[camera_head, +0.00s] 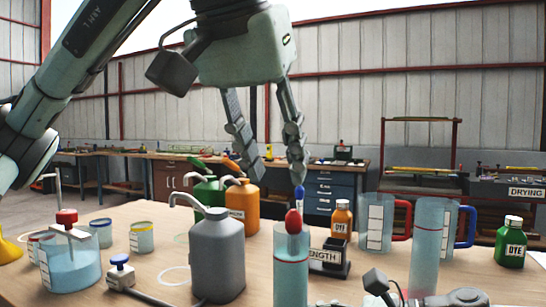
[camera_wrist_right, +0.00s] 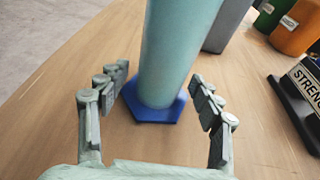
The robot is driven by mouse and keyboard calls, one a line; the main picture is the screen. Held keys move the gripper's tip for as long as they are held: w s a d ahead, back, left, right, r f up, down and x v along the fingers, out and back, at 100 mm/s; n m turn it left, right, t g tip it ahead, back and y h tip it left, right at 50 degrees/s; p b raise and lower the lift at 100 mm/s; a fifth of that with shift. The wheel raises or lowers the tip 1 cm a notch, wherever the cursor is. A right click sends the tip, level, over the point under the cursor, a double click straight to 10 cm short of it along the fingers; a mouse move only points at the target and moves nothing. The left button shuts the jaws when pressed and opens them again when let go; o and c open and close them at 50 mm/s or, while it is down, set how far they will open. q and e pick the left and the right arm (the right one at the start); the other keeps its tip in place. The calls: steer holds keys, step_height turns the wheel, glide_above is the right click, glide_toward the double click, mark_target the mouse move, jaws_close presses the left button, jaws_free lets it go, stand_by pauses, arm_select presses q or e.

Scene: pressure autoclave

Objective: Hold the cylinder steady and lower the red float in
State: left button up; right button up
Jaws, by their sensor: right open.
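The clear cylinder (camera_head: 291,272) with pale blue liquid stands upright at the front middle. Its blue six-sided base (camera_wrist_right: 153,108) shows in the right wrist view. The red float (camera_head: 293,222) has its bulb at the cylinder's mouth; how far its lower part reaches inside is unclear. My left gripper (camera_head: 274,173) is open and empty above and behind the cylinder, clear of the float. My right gripper (camera_wrist_right: 160,82) is open, with one finger on each side of the cylinder's lower part and gaps visible. Its fingers are not clear in the head view.
A grey jug (camera_head: 217,258) stands left of the cylinder. A labelled black stand (camera_head: 331,262) and a blue-topped float (camera_head: 299,196) are behind it. A second tall cylinder (camera_head: 428,250) and handled jugs (camera_head: 376,225) stand right. Bare table shows at front left.

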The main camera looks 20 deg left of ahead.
steer(key=v, duration=1.2)
steer(key=shift+s, duration=0.1)
